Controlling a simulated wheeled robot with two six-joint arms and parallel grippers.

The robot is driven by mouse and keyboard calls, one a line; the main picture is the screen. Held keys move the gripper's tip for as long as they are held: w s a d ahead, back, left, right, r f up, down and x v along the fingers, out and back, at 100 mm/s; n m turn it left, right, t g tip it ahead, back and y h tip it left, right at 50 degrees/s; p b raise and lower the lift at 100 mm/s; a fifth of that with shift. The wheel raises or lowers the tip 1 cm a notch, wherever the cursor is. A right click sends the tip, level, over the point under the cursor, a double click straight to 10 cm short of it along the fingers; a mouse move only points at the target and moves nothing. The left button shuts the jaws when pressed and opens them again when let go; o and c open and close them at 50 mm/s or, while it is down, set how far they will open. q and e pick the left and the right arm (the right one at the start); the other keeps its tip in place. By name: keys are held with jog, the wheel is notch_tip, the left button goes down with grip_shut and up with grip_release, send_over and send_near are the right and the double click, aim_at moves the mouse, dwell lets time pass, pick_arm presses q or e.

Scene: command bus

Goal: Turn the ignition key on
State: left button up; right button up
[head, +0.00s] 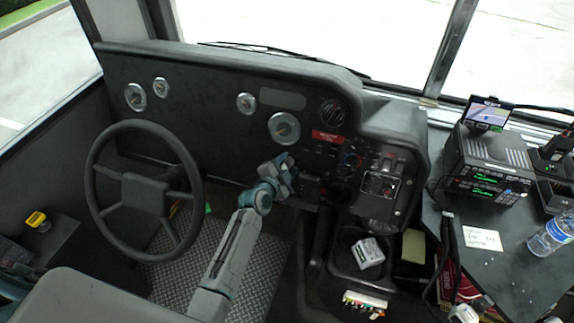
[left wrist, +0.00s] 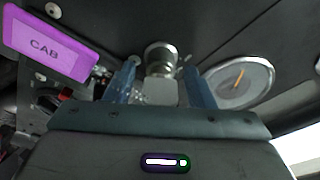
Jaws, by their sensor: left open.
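My left gripper (head: 286,164) is at the dashboard, right of the steering wheel and below the large gauge. In the left wrist view its two blue fingers stand apart (left wrist: 159,82). A round metal ignition switch (left wrist: 161,56) shows between and just beyond them. A pale grey, flat piece, which looks like the ignition key (left wrist: 160,92), lies between the fingers with gaps on both sides. Its lower part is hidden by the gripper body. In the head view the gripper covers the key and switch. My right gripper is not in view.
The steering wheel (head: 143,190) is left of my arm. A gauge (left wrist: 240,82) sits close to the right finger, and a purple CAB label (left wrist: 48,45) is at the left.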

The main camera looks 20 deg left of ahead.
pick_arm(q)
jog(key=shift+w, duration=0.1)
grip_shut()
jog(key=shift+f, duration=0.1)
